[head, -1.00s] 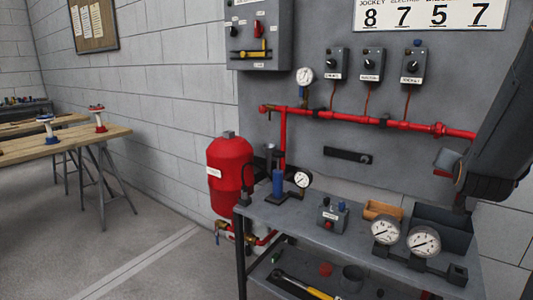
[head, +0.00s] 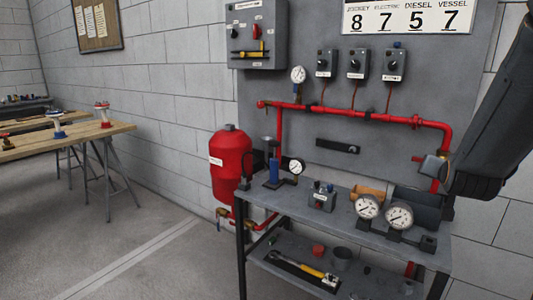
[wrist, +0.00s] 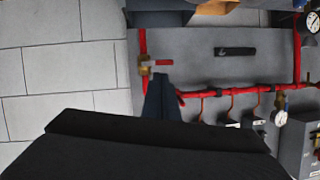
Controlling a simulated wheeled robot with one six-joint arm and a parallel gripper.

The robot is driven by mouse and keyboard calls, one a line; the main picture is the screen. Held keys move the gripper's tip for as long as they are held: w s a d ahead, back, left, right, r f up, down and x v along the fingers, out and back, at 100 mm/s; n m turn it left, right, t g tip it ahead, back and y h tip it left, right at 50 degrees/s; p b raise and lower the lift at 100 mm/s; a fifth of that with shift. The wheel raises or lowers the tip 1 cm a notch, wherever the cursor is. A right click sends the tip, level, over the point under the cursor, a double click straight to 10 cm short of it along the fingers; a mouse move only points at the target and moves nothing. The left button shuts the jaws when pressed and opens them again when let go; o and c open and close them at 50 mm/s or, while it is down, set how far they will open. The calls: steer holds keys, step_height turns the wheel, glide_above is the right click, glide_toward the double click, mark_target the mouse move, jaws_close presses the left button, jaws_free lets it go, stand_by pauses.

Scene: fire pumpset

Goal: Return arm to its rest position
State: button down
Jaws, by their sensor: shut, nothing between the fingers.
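My arm reaches down at the right edge of the head view, with my gripper (head: 433,166) in front of the right end of the red pipe. In the wrist view, which shows the scene upside down, my gripper (wrist: 161,80) is shut and empty, its dark fingers close to a brass valve (wrist: 145,68) with a red handle. I cannot tell whether they touch it. The dark wrist housing hides the bottom of that view.
A grey workbench (head: 262,208) holds gauges (head: 399,216), a small switch box (head: 322,200) and a dark bin. Behind it stands a panel with red piping (head: 340,114). A red tank (head: 231,165) stands left of the bench. Open floor (head: 150,250) lies left.

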steer(key=s+a+f+n+g+y, duration=0.25)
steer(key=a+f, duration=0.25)
steer(key=a, duration=0.3)
steer(key=s+a+f+n+g+y, duration=0.1)
steer(key=s+a+f+g+y, duration=0.15)
steer(key=a+f, duration=0.45)
steer(key=s+a+f+n+g+y, duration=0.1)
steer(key=s+a+f+n+g, duration=0.2)
steer(key=s+a, duration=1.1)
steer(key=s+n+g, duration=0.2)
steer(key=s+g, duration=0.1)
steer(key=g, duration=0.1)
steer(key=shift+s+a+f+y+p, duration=0.15)
steer(key=shift+s+a+y+p, duration=0.15)
steer(key=shift+s+a+y, duration=0.1)
steer(key=c, duration=2.5)
jaws_free()
